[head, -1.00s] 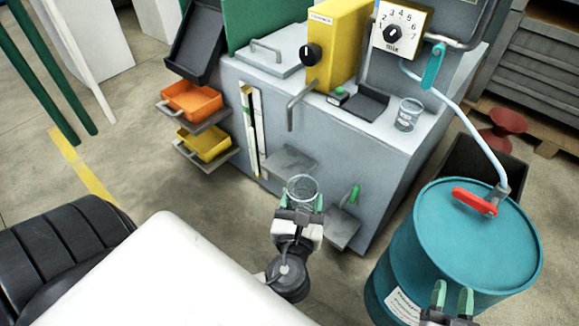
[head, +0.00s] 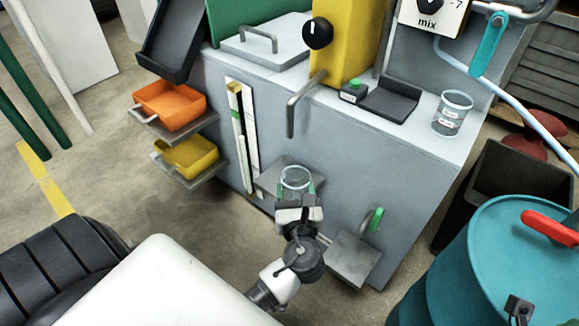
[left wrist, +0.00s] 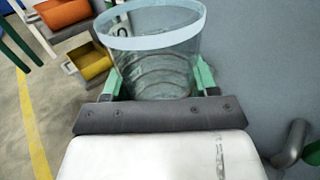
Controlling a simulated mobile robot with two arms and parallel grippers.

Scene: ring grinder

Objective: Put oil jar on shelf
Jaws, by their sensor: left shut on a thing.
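A clear, open-topped jar (head: 296,178) is in my left gripper (head: 296,190), whose green fingers are closed on its two sides. In the left wrist view the jar (left wrist: 155,60) is upright between the fingers and looks empty. It is in front of a small grey shelf (head: 268,182) on the machine's front; I cannot tell whether it touches it. A second grey shelf (head: 352,262) is lower right, beside a green-handled tap (head: 375,222). Another clear jar (head: 452,113), with labels, stands on the machine top. Only a small dark part of my right gripper (head: 518,308) shows at the bottom right.
The grey machine (head: 330,150) fills the middle. Orange (head: 170,106) and yellow (head: 185,158) trays stand at its left. A teal drum (head: 480,260) with a red handle (head: 552,227) and a dark bin (head: 515,185) are at the right. A bent pipe (head: 300,105) juts from the machine.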

